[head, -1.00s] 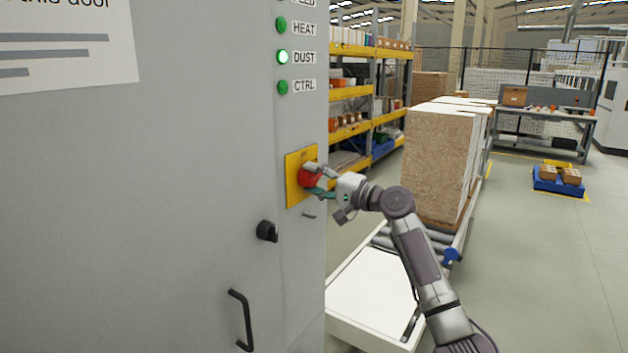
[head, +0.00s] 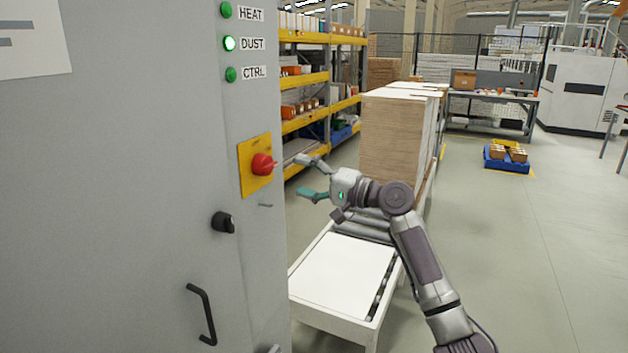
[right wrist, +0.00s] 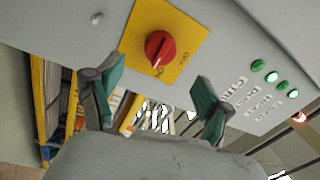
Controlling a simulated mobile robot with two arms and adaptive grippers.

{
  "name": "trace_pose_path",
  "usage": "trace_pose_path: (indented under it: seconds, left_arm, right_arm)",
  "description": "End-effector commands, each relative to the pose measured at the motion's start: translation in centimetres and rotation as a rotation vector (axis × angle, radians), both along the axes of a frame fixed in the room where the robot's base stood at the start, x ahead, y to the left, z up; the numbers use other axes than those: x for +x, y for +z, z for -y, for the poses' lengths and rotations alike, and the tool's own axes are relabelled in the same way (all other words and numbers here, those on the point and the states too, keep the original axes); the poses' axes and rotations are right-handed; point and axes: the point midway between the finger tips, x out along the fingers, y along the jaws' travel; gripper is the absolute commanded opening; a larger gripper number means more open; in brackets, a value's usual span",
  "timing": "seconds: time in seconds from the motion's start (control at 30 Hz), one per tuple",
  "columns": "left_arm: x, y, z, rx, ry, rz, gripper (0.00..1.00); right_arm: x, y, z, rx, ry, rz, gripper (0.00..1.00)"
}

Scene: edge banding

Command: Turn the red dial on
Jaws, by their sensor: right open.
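The red dial (head: 262,164) sits on a yellow plate (head: 249,184) on the side of the grey cabinet. My right gripper (head: 306,178) is open and empty, a short way to the right of the dial and apart from it. In the right wrist view the red dial (right wrist: 160,48) shows beyond the two spread fingers, on its yellow plate (right wrist: 190,22). My left gripper is not in view.
The grey cabinet (head: 130,160) fills the left, with a black knob (head: 223,222) and a black handle (head: 204,314). Green lamps sit above the dial; the DUST lamp (head: 229,43) is bright. A white-topped conveyor (head: 340,275) and stacked boards (head: 392,140) stand to the right.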

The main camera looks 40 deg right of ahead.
Motion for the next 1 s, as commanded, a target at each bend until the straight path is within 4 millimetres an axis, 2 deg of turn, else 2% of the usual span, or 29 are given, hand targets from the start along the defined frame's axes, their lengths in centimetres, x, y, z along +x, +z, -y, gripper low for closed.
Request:
trace_pose_path:
  seconds: [0.1,0.23,0.83,0.93,1.0]
  left_arm:
    - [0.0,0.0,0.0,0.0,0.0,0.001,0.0]
    - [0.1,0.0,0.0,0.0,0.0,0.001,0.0]
    - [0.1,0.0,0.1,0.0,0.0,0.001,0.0]
    - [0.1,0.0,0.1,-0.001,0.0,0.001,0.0]
    - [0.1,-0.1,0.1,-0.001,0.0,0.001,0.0]
  right_arm:
    - [-1.6,-0.2,0.6,0.0,0.001,-0.001,0.79]
    - [-2.5,-0.2,1.0,0.0,0.0,0.0,0.79]
    - [-2.6,-0.3,1.1,0.001,0.0,0.0,0.79]
    - [-2.2,-1.4,1.3,-0.002,-0.011,-0.018,0.79]
    - [-1.5,-3.8,1.7,-0.009,-0.035,-0.051,0.79]
